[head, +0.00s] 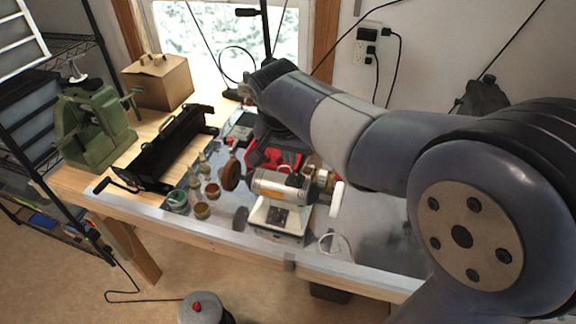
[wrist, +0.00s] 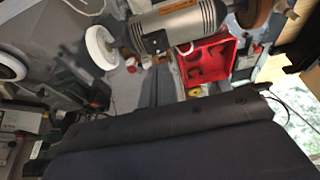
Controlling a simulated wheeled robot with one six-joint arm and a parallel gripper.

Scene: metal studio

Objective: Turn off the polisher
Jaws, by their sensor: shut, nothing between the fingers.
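The polisher (head: 282,187) is a silver motor on a pale base on the metal-topped bench in the head view. It has a brown wheel (head: 230,175) at its left and a white wheel (head: 336,200) at its right. A dark switch panel (head: 277,216) shows on the front of its base. In the wrist view the polisher (wrist: 176,25) is at the top, upside down, cut off by the frame edge. My gripper (head: 272,138) is behind the polisher, apart from its front panel, shut and empty. Its fingertips are hard to make out.
A red tray (wrist: 208,65) lies behind the polisher. Small jars (head: 202,210) and bottles stand to its left. A black long box (head: 167,150), a green machine (head: 93,128) and a cardboard box (head: 158,81) stand further left. A white cable lies right of the base.

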